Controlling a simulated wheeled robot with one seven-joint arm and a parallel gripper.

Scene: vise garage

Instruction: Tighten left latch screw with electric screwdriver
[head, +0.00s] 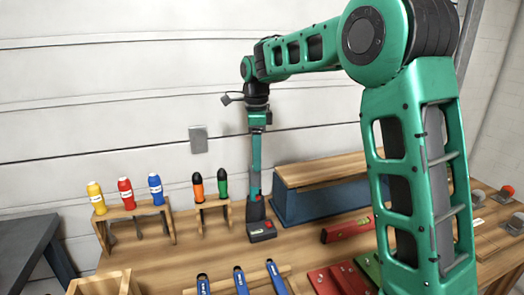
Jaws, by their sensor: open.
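My gripper (255,190) points straight down over the back middle of the workbench, its long fingers seen nearly edge-on. A dark tool with a black base and red marks, apparently the electric screwdriver (261,231), stands on the bench at the fingertips. The jaws are open; I cannot tell whether the fingers touch it. A blue box with a wooden top (325,172) stands just right of it. I cannot make out a latch or a latch screw on it, and my arm covers its right end.
Blue-handled tools (240,280) lie in front. A red level (347,229) and red and green pieces (340,278) lie at the right. A wall is close behind.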

